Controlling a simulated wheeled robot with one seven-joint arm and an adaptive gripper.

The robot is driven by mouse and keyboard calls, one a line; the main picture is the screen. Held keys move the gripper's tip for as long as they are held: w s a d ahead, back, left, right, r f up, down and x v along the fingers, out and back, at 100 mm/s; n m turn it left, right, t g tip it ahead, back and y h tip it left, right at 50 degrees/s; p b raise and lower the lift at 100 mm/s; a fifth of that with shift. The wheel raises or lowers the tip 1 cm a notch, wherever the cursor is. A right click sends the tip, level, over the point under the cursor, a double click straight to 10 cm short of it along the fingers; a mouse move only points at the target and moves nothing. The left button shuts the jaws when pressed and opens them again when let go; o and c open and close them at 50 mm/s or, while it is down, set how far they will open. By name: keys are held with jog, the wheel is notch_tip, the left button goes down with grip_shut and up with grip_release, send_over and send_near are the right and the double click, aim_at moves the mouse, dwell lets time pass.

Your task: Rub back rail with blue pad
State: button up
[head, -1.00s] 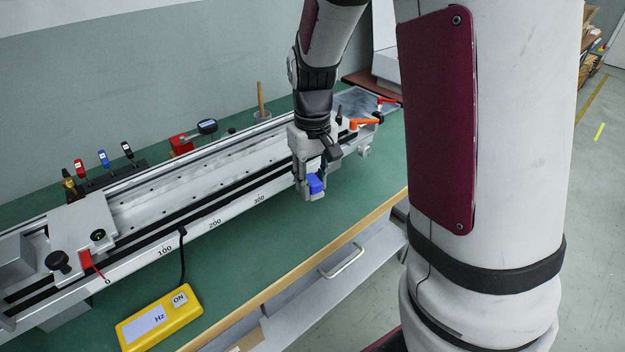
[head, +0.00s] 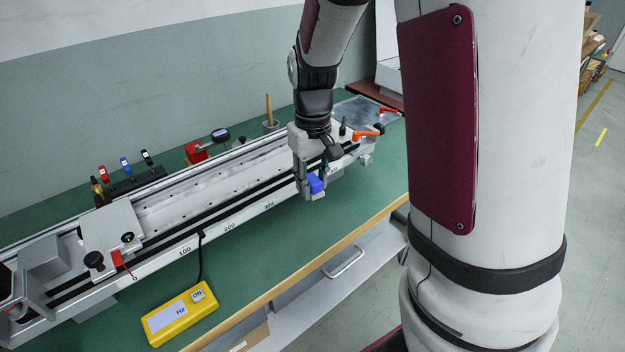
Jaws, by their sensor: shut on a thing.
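The blue pad (head: 315,184) is in my gripper (head: 310,188), which is shut on it and points down. The gripper is at the front side of the gantry, near its right end. The back rail (head: 200,166) is a long pale bar with a dark line along the gantry's far edge. The pad is apart from the back rail, across the gantry bed from it. Whether the pad touches the front face of the gantry I cannot tell. The arm hides part of the rail's right stretch.
A carriage (head: 110,236) with black knobs sits on the gantry's left part. A yellow Hz meter (head: 180,314) lies in front. An orange lever (head: 366,131) is right of my gripper.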

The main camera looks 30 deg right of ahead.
jog(key=s+r+p, duration=0.5)
jog(key=r+p, duration=0.4)
jog(key=s+r+p, duration=0.6)
jog(key=r+p, duration=0.3)
jog(key=w+a+f+m, duration=1.1)
jog(key=w+m, duration=0.3)
jog(key=m, duration=0.2)
jog(key=shift+w+a+b, duration=0.15)
jog(key=shift+a+b, duration=0.05)
jog(key=shift+b, duration=0.15)
jog(key=shift+f, duration=0.1)
